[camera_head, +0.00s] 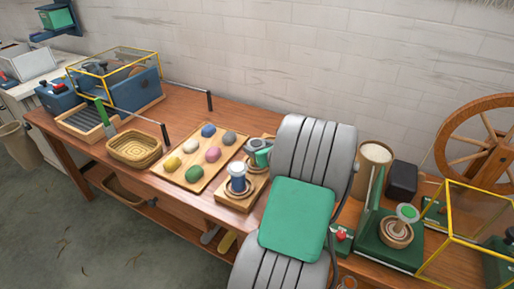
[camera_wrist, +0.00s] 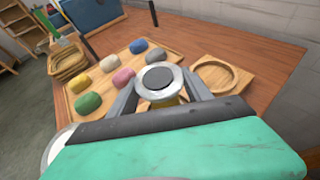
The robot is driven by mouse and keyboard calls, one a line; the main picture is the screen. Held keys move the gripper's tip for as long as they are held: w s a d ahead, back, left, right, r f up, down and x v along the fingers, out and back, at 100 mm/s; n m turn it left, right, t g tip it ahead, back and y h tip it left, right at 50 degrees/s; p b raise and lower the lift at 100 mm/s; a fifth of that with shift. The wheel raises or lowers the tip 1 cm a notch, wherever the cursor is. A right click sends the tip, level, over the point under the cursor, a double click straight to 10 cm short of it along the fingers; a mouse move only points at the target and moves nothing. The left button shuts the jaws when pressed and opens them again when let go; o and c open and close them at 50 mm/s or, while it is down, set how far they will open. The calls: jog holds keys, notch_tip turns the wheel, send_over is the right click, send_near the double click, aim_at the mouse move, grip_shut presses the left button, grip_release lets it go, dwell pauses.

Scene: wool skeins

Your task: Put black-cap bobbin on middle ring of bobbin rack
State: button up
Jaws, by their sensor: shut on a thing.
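My gripper (camera_wrist: 160,88) is shut on the black-cap bobbin (camera_wrist: 158,76), whose round black cap with a pale rim faces the wrist camera. A little yellow shows below the cap. In the head view my gripper (camera_head: 257,147) is over the middle part of the wooden bobbin rack (camera_head: 229,201). The rack's back ring (camera_wrist: 219,74) is empty in the wrist view. A blue bobbin with a white top (camera_head: 237,178) stands on the front ring. The middle ring is hidden, so I cannot tell whether the held bobbin touches it.
A wooden tray (camera_head: 198,187) with several coloured wool skeins lies left of the rack. A woven basket (camera_head: 134,149) is farther left. To the right are a tan canister (camera_head: 374,160), a dark box (camera_head: 402,179) and a yellow-framed case (camera_head: 447,215). The wall is behind.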

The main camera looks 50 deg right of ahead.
jog(key=shift+f, duration=0.15)
jog(key=o, duration=1.4)
jog(key=shift+r, duration=0.25)
jog(key=shift+p+v, duration=0.3)
jog(key=shift+v, duration=5.75)
